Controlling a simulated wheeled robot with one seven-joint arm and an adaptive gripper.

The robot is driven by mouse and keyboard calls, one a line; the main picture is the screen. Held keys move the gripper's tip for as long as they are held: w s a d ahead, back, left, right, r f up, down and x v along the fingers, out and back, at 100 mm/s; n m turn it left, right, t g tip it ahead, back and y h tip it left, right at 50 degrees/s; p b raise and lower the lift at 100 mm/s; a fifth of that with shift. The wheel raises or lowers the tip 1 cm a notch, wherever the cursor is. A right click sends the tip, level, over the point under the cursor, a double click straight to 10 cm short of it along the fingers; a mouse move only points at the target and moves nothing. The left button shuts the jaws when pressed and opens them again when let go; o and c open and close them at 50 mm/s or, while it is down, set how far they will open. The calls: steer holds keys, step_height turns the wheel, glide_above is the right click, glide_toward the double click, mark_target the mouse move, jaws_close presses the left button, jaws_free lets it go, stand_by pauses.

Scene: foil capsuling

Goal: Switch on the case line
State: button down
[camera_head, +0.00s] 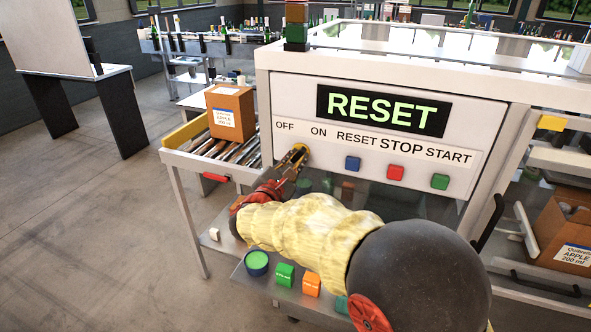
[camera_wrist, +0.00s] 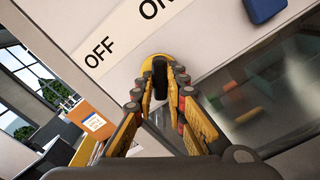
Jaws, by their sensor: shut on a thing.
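The case line panel (camera_head: 290,95) has a black display reading RESET (camera_head: 380,109) in green letters. Below it is a label strip with OFF, ON, RESET, STOP and START. A rotary switch (camera_head: 301,148) with a yellow round base and black handle sits under OFF and ON. My gripper (camera_head: 292,163) reaches it from the lower left. In the wrist view, my gripper (camera_wrist: 163,92) has its fingers on both sides of the switch's black handle (camera_wrist: 160,70), shut on it. I cannot tell which label the handle points to.
Blue (camera_head: 352,163), red (camera_head: 396,173) and green (camera_head: 440,181) buttons sit right of the switch. A cardboard box (camera_head: 231,112) rests on the roller conveyor at left. Coloured blocks (camera_head: 285,275) lie on a shelf below my arm. Another box (camera_head: 565,232) is at right.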

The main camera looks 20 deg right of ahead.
steer(key=shift+m+b, duration=0.6)
steer(key=shift+b, duration=0.05)
steer(key=c, duration=1.8)
jaws_free()
steer(key=v, duration=1.2)
